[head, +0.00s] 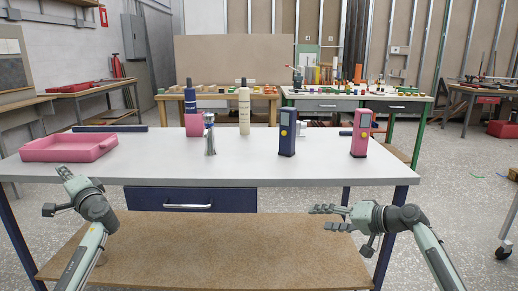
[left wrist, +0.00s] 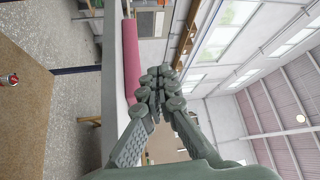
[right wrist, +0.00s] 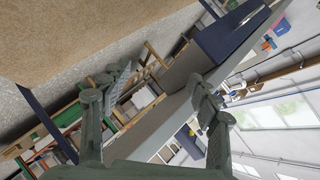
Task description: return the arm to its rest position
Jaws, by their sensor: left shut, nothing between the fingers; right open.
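My left gripper (head: 60,190) is shut and empty in front of the table's left front edge, close to the pink tray's side of the table. Its fingers meet in the left wrist view (left wrist: 158,85). My right gripper (head: 328,217) is open and empty, in front of the table's right front edge and a little below the top. Its two fingers stand apart in the right wrist view (right wrist: 160,90). Neither gripper touches anything that I can see.
The white table (head: 240,170) has a blue drawer (head: 150,198) and a brown lower shelf (head: 200,240). On top are a pink tray (head: 70,147), a navy device (head: 287,132), a pink device (head: 361,134), a chrome faucet-like piece (head: 210,137) and a cream bottle (head: 244,110).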

